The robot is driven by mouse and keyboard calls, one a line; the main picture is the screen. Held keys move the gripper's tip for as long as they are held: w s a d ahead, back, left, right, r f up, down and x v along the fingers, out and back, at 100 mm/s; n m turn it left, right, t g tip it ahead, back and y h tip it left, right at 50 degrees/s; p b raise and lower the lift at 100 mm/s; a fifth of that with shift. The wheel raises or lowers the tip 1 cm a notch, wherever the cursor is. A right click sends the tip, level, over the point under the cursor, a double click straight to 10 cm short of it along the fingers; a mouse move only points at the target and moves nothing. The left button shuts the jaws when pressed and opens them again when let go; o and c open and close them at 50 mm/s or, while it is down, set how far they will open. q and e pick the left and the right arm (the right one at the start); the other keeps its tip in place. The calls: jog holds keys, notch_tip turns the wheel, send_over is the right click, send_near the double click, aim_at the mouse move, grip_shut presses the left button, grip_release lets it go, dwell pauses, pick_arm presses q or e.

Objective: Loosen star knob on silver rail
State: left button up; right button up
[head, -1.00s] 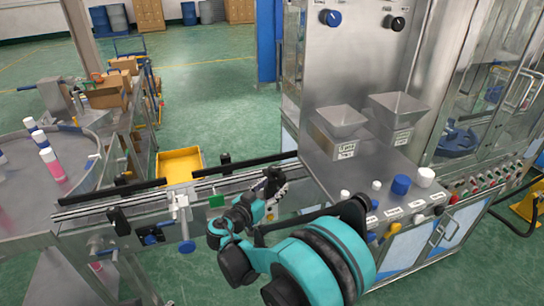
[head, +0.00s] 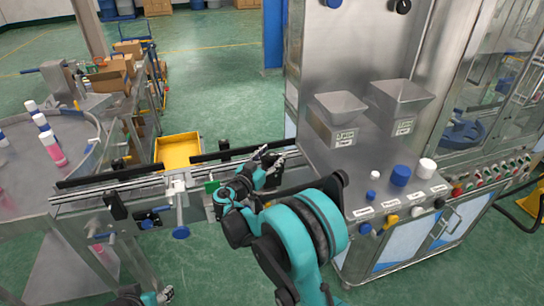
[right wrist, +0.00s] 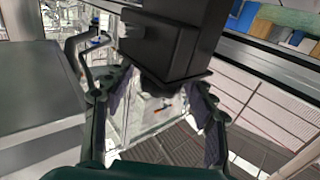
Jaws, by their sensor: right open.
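The silver conveyor rail (head: 100,193) runs from the left to the machine in the head view. Blue knobs hang on its near side, one on a post (head: 181,233) and one further left (head: 148,223). I cannot tell which knob is the star knob. My right gripper (head: 278,158) is open over the rail's right end, near the machine. In the right wrist view, a black block (right wrist: 165,45) shows beyond and between the open fingers of this gripper (right wrist: 158,105); contact is not clear. My left gripper (head: 158,298) is only partly in view at the bottom edge.
The steel machine with two hoppers (head: 338,110) and a shelf of caps (head: 400,176) stands right of my right gripper. A round table with bottles (head: 52,150) is at the left. A yellow bin (head: 178,148) lies behind the rail. Black blocks (head: 115,206) stick out along the rail.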

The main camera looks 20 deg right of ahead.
jog(key=shift+c, duration=0.2)
jog(key=c, duration=1.1)
jog(key=shift+c, duration=0.2)
jog(key=shift+t, duration=0.3)
jog(key=shift+s+d+n+t+y, duration=0.1)
jog(key=shift+n+t+y, duration=0.6)
jog(key=shift+n+y, duration=0.3)
jog(key=shift+n+t+y+b, duration=0.3)
jog(key=shift+n+t+y, duration=0.2)
jog(key=shift+y, duration=0.3)
